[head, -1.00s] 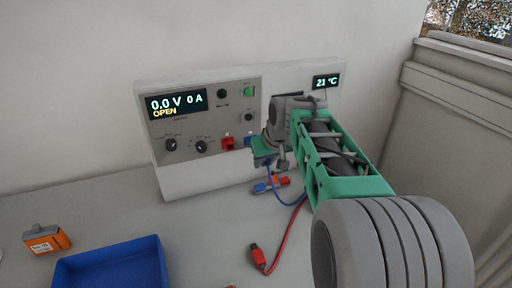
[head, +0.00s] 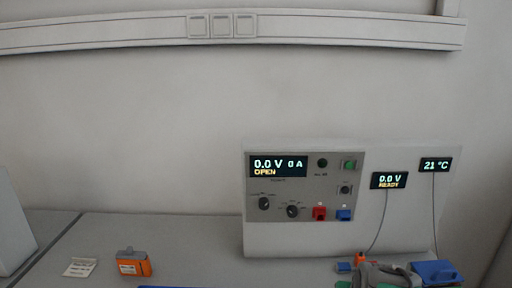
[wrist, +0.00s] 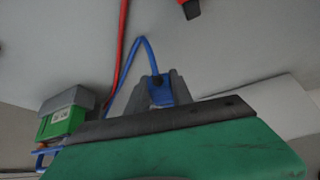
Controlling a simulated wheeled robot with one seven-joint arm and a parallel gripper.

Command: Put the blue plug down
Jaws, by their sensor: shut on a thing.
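My gripper (wrist: 157,82) is shut on the blue plug (wrist: 157,96) in the wrist view, with a grey finger on each side of it. A blue cable (wrist: 148,52) loops up from the plug and down to the left. The grey bench surface shows behind the plug; I cannot tell whether the plug touches it. In the head view part of my arm shows at the bottom edge, and the held plug cannot be made out. The blue socket (head: 344,215) on the cycler (head: 300,238) is empty, as is the red socket (head: 320,213).
A red plug (wrist: 190,9) and red cable (wrist: 122,35) lie in the wrist view. A green battery (wrist: 58,124) is at left there. In the head view an orange battery (head: 133,264) and a paper label (head: 80,267) sit at left. A blue object (head: 436,272) is at right.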

